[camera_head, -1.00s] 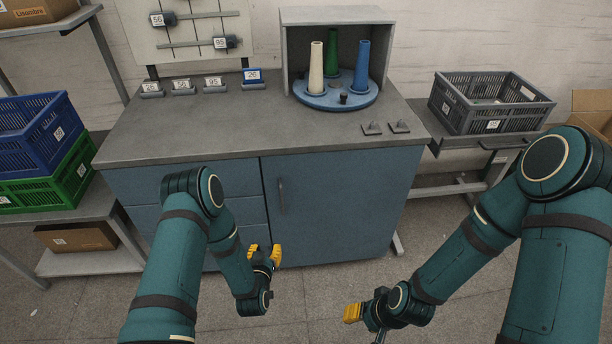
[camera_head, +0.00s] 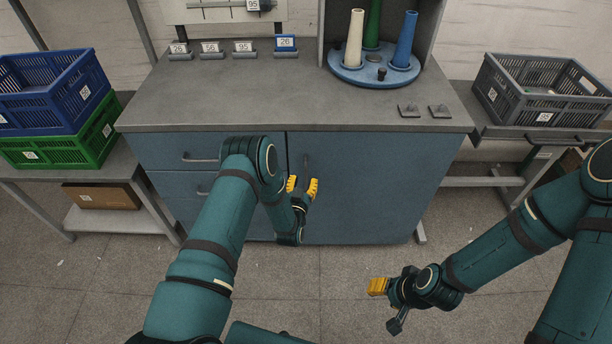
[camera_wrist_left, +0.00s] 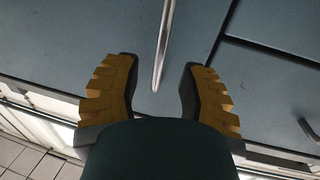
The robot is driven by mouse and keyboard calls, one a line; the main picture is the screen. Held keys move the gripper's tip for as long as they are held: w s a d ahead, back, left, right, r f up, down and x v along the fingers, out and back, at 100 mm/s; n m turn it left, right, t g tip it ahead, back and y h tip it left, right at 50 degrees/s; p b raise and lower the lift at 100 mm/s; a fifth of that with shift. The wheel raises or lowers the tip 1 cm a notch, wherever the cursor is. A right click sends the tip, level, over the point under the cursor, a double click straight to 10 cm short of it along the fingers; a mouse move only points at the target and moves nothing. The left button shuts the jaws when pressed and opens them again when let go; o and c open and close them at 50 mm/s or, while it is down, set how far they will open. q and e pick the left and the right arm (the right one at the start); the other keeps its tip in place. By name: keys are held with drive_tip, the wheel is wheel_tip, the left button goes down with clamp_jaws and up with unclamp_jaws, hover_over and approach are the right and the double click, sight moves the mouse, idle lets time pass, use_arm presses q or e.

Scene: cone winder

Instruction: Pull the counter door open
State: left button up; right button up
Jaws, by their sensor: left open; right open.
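The counter door (camera_head: 370,185) is the blue panel on the right of the counter front, and it looks closed flush. Its vertical bar handle (camera_head: 306,168) is near the door's left edge. My left gripper (camera_head: 303,184) is open in front of the door, just below the handle in the head view. In the left wrist view the handle (camera_wrist_left: 162,45) runs between the two yellow-padded fingers (camera_wrist_left: 158,92), its end near the fingertips. Contact cannot be told. My right gripper (camera_head: 380,300) is open and empty over the floor, away from the counter.
Drawers with handles (camera_head: 200,158) are left of the door. The grey worktop (camera_head: 270,100) carries a blue turntable (camera_head: 350,72) with cones. Blue (camera_head: 50,90) and green crates stand left, a grey crate (camera_head: 540,95) right. The floor before the door is clear.

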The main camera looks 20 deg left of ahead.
sight(306, 175)
use_arm(q)
drive_tip(key=shift+w+a+b, duration=0.15)
drive_tip(key=shift+w+b, duration=0.15)
drive_tip(key=shift+w, duration=1.65)
clamp_jaws()
